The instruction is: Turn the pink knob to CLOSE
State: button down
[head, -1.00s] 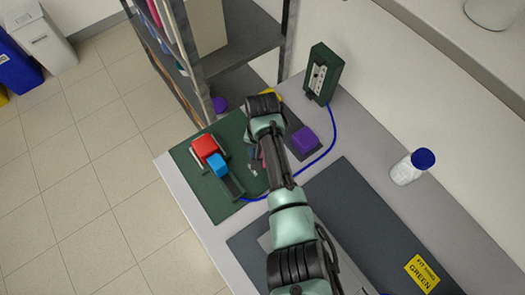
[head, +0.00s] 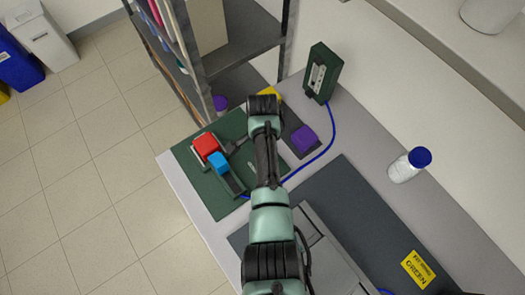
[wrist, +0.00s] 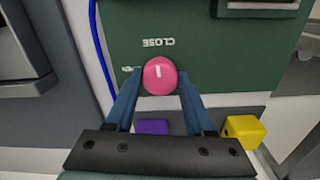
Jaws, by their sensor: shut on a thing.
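The pink knob (wrist: 160,76) is round, with a white line across its face, on a dark green panel (wrist: 215,50). The line stands nearly upright in the wrist view, its upper end toward the upside-down word CLOSE (wrist: 159,43) just above. A second label left of the knob is partly hidden by a finger. My gripper (wrist: 161,77) has its two blue fingers on either side of the knob, shut on it. In the head view my arm hides the knob and the fingers; the green panel (head: 195,182) shows left of the arm.
A purple block (head: 305,139), yellow block (wrist: 243,131) and blue cable (head: 325,150) are near. A shelf rack stands behind. A white jar (head: 408,167) stands at right.

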jog(key=shift+w+d+m, duration=0.1)
jog(key=shift+m, duration=0.5)
jog(key=shift+c, duration=1.3)
grip_release()
notch_tip(320, 180, up, 13)
jog(key=b, duration=0.1)
jog(key=shift+b, duration=0.3)
